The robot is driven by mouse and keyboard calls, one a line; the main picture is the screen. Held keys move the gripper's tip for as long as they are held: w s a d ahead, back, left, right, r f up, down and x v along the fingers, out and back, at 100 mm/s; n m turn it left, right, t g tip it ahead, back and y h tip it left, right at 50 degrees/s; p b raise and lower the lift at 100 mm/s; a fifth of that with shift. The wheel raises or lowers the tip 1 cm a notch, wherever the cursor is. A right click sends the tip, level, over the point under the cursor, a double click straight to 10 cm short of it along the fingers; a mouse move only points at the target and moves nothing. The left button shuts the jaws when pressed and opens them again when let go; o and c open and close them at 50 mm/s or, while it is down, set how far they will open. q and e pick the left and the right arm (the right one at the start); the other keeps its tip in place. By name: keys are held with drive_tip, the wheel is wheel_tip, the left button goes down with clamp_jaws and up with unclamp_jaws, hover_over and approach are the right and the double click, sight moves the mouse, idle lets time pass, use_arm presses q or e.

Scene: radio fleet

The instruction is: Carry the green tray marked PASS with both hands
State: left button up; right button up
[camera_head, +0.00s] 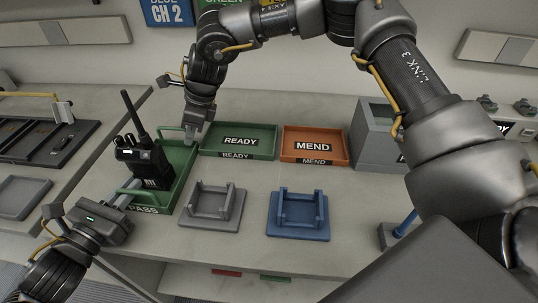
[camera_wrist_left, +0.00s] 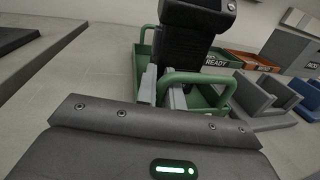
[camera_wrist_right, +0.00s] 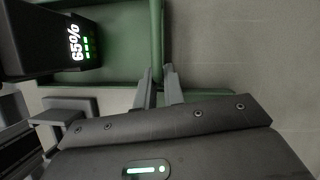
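The green tray marked PASS (camera_head: 183,172) is at the left end of the counter, with a black radio (camera_head: 148,163) standing in it. I cannot tell whether the tray touches the counter. My left gripper (camera_head: 122,202) is at the tray's near-left handle; in the left wrist view its fingers (camera_wrist_left: 164,92) close around the green handle (camera_wrist_left: 200,77). My right gripper (camera_head: 190,132) reaches down to the tray's far end; in the right wrist view its fingers (camera_wrist_right: 161,85) lie on both sides of a green bar (camera_wrist_right: 156,35). The radio also shows there, with a 65% display (camera_wrist_right: 80,42).
Green READY (camera_head: 240,141) and orange MEND (camera_head: 315,145) trays stand right of the PASS tray. A grey cradle (camera_head: 212,205) and a blue cradle (camera_head: 298,214) sit in front. A grey bin (camera_head: 376,140) is further right. A dark tray (camera_head: 45,145) lies on the left counter.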

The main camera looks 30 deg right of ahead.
use_arm(q)
drive_tip(key=o, duration=0.4)
drive_tip(key=shift+r, duration=0.1)
use_arm(e)
drive_tip(key=o, duration=0.4)
drive_tip(key=shift+s+a, duration=0.1)
use_arm(q)
drive_tip(key=v, duration=1.2)
use_arm(e)
drive_tip(key=v, duration=1.2)
